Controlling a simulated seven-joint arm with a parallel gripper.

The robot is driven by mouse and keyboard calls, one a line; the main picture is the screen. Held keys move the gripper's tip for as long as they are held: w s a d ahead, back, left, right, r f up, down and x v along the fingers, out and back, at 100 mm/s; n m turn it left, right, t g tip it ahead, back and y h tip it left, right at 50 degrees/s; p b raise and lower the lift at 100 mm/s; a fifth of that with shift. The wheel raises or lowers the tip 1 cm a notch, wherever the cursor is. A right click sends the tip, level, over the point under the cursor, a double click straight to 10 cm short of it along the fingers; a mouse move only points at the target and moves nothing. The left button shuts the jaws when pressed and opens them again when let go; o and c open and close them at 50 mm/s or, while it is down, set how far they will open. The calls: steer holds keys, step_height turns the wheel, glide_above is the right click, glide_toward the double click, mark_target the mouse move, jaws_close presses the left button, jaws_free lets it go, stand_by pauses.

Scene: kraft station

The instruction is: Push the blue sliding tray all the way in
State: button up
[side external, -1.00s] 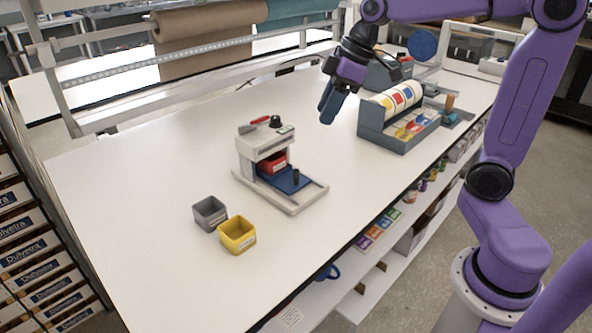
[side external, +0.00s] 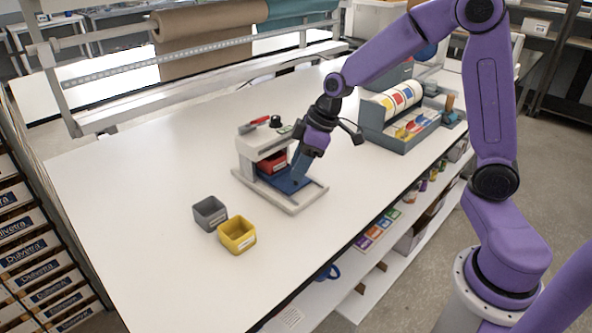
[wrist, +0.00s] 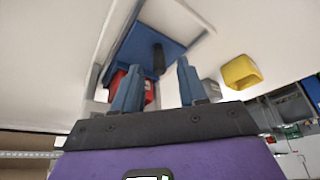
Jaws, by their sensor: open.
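The blue sliding tray (side external: 292,184) sticks out at the front of a small white press-like machine (side external: 262,146). It also shows in the wrist view (wrist: 140,45), with a dark upright knob (wrist: 159,58) on it. A red block (side external: 272,163) sits inside the machine at the tray's back. My gripper (side external: 297,180) points down over the tray, close to the knob. In the wrist view its two blue fingers (wrist: 158,85) are apart, with the knob showing between them. I cannot tell whether a finger touches the knob or tray.
A grey bin (side external: 210,213) and a yellow bin (side external: 237,235) stand in front of the machine to the left. A blue-grey rack with colored rolls (side external: 398,118) stands behind to the right. The table (side external: 130,200) is clear on the left.

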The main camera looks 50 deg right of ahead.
mark_target(284, 180)
steer(key=shift+x, duration=1.15)
jaws_close()
steer(key=shift+w, duration=0.95)
jaws_free()
steer(key=shift+r, duration=0.1)
steer(key=v, duration=1.7)
steer(key=shift+r, duration=0.15)
